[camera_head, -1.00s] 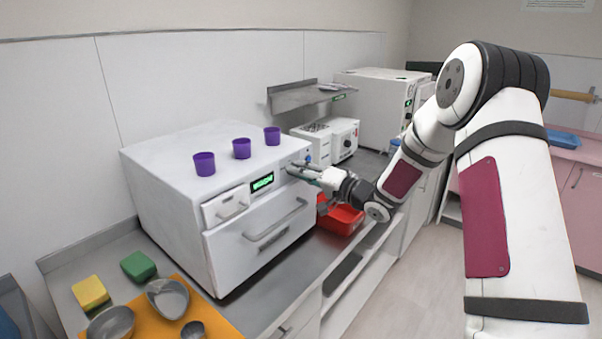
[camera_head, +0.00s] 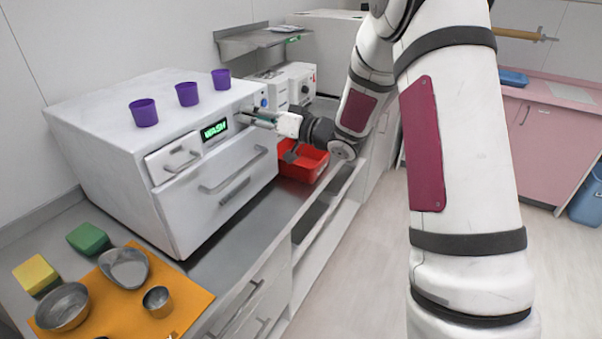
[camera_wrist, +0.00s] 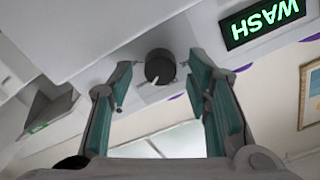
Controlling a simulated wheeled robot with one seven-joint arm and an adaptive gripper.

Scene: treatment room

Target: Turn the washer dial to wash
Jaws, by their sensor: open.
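The washer (camera_head: 110,150) is a white box on the counter with a front drawer. Its green display (camera_head: 214,130) reads WASH, and the wrist view shows the same word on the display (camera_wrist: 262,22), upside down. The dark round dial (camera_wrist: 160,66) with a pale pointer mark is on the washer's front panel in the wrist view. My gripper (camera_wrist: 157,82) is open, with one teal-padded finger on each side of the dial and gaps visible between. In the head view my gripper (camera_head: 256,119) is at the washer's front right, hiding the dial.
Three purple cups (camera_head: 187,94) stand on the washer. A red bin (camera_head: 303,162) is beside it, below my gripper. An orange mat (camera_head: 190,297) with metal bowls lies at the front, near yellow and green sponges. Another white appliance (camera_head: 298,75) stands behind.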

